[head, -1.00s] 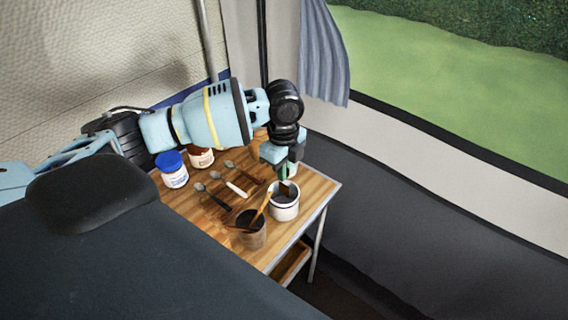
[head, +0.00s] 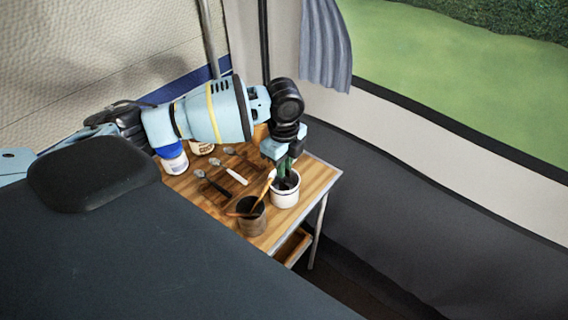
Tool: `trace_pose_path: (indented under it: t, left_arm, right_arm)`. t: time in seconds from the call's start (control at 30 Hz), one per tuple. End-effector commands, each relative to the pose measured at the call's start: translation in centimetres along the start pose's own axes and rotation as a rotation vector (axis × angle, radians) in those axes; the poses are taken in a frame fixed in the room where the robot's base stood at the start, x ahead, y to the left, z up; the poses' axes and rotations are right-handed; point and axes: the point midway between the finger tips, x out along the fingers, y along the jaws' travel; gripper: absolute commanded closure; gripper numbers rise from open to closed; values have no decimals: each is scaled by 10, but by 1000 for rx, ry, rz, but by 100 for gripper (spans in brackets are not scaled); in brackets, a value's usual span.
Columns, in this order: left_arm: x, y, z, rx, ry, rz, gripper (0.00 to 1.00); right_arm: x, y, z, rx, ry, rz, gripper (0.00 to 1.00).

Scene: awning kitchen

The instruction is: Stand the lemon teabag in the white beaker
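The white beaker (head: 285,198) stands upright near the right edge of the small wooden table, with a dark rim line. My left gripper (head: 287,178) points down over it, its green fingertips at or just inside the mouth. Something dark shows at the fingertips inside the rim. It may be the teabag, but it is too small to tell its label or whether the fingers still grip it. My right gripper is out of view.
A brown cup (head: 251,216) with a wooden stick leaning out stands left of the beaker. Spoons with dark and white handles (head: 232,173) lie behind it. A blue-lidded jar (head: 173,158) and another jar (head: 201,147) stand at the back left.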

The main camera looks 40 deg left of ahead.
Motion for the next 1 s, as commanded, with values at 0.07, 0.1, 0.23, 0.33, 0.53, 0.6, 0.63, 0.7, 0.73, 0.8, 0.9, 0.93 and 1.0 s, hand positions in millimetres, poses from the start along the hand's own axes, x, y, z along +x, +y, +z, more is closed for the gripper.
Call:
trace_pose_path:
  t: [0.07,0.1,0.23,0.33,0.53,0.6,0.63,0.7,0.73,0.8,0.9,0.93,1.0]
  left_arm:
    - [0,0,0,0,0,0,74]
    - [0,0,0,0,0,0,72]
    - [0,0,0,0,0,0,72]
    - [0,0,0,0,0,0,72]
    - [-18,-1,0,0,0,-4,72]
    - [-29,-1,0,1,-1,-5,72]
    - [-34,-1,0,1,0,-5,72]
    - [-46,-1,0,0,1,-5,72]
    - [-51,-1,0,0,1,-5,72]
    - [-60,-1,0,0,-1,-4,72]
    - [-71,0,0,0,1,-3,72]
    - [-73,0,0,0,0,-2,72]
    - [-76,0,0,0,1,-1,72]
  right_arm:
    - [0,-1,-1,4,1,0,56]
    - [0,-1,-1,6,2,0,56]
    - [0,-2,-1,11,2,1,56]
    - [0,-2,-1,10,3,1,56]
    - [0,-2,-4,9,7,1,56]
    - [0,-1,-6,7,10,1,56]
    - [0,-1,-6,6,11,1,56]
    - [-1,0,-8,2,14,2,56]
    - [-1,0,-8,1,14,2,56]
    - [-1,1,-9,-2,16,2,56]
    - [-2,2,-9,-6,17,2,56]
    - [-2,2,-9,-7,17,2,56]
    - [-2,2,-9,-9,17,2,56]
